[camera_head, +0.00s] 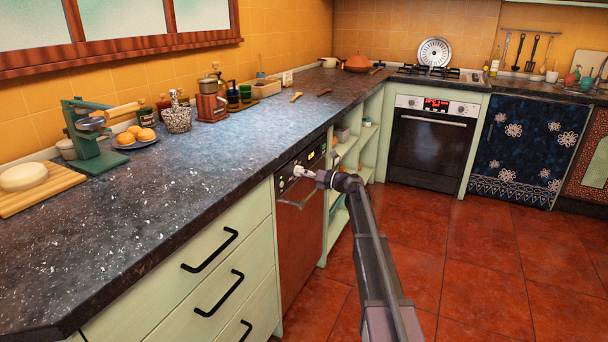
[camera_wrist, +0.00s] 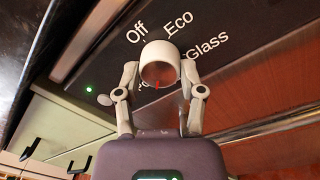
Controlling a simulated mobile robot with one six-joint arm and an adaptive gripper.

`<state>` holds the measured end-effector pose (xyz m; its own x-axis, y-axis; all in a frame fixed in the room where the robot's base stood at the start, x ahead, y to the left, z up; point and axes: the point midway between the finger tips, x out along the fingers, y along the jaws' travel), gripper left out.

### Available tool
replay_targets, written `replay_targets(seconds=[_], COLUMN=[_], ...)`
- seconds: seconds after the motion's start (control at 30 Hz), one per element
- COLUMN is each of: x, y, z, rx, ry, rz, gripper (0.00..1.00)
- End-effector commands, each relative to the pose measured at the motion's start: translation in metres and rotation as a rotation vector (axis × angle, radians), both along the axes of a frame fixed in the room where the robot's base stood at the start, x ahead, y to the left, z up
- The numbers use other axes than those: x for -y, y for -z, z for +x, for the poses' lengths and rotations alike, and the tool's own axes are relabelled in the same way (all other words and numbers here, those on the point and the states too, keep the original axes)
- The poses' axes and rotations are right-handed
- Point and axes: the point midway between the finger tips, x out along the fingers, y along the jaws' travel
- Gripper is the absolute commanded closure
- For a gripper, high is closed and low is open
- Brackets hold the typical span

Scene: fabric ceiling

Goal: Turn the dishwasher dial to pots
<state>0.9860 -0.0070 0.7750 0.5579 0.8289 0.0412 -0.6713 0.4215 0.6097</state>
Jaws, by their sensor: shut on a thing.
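The dishwasher (camera_head: 300,235) is built in under the left counter, with a dark control strip along its top. In the wrist view its round dial (camera_wrist: 160,48) has a pale rim and a brownish, shiny face. A small red mark on the dial points toward the bottom of the picture, toward my gripper body. The labels Off, Eco and Glass show around it; another label is mostly hidden behind the dial and gripper. My gripper (camera_wrist: 161,72) is shut on the dial, one finger on each side. In the head view my gripper (camera_head: 305,173) is at the control strip, covering the dial.
A green light (camera_wrist: 89,90) and a round button (camera_wrist: 104,99) are left of the dial. The counter edge is close above the strip. Drawers with black handles (camera_head: 211,250) are to the left, open shelves (camera_head: 345,150) to the right. The red tiled floor (camera_head: 470,270) is clear.

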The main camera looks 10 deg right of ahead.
Motion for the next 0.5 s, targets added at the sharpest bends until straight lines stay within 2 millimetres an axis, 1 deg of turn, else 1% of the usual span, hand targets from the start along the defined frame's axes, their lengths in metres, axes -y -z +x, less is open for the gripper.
replay_targets(seconds=[0.2, 0.5], x=[-0.0013, -0.0013], y=[-0.0007, -0.0008], z=[0.0021, 0.002], rx=[-0.108, -0.166], ry=[0.001, 0.002], rz=[0.082, 0.124], gripper=[0.96, 0.96])
